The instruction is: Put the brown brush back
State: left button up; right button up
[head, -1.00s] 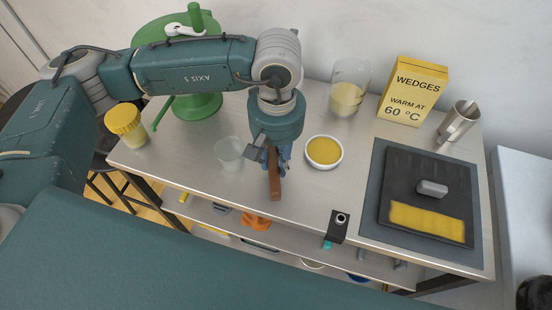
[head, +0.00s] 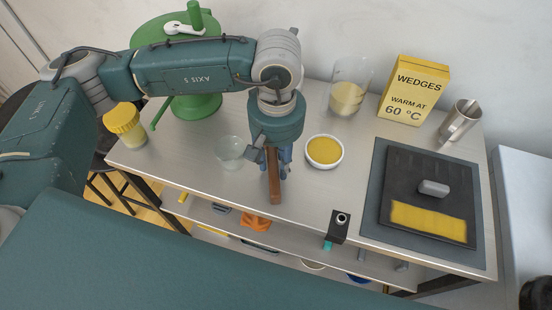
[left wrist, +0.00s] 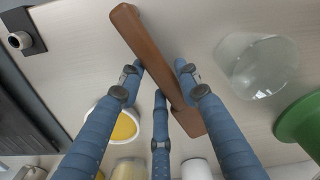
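The brown brush (head: 274,180) is near the front edge of the metal table, left of the black holder. My left gripper (head: 279,170) is down at the brush. In the left wrist view the brush (left wrist: 148,45) runs slantwise between the blue fingertips of my left gripper (left wrist: 158,72). Two fingertips are on one side and one on the other, all close to its sides; I cannot tell whether they grip it or whether it touches the table. The black holder with a ring (head: 339,224) is on the table's front edge and shows in the left wrist view (left wrist: 20,38).
A clear glass (head: 231,152) stands just left of the gripper, and a white bowl of yellow contents (head: 324,153) just right. A dark tray (head: 430,175) lies at the right. A beaker (head: 348,95), a yellow box (head: 413,90) and a green stand (head: 198,105) are behind.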

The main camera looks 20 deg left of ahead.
pick_arm(q)
jog(key=o, duration=0.6)
jog(key=shift+c, duration=0.2)
jog(key=shift+r, duration=0.1)
notch_tip(320, 180, up, 12)
pick_arm(e)
jog(key=shift+d, duration=0.15)
dwell(0.5)
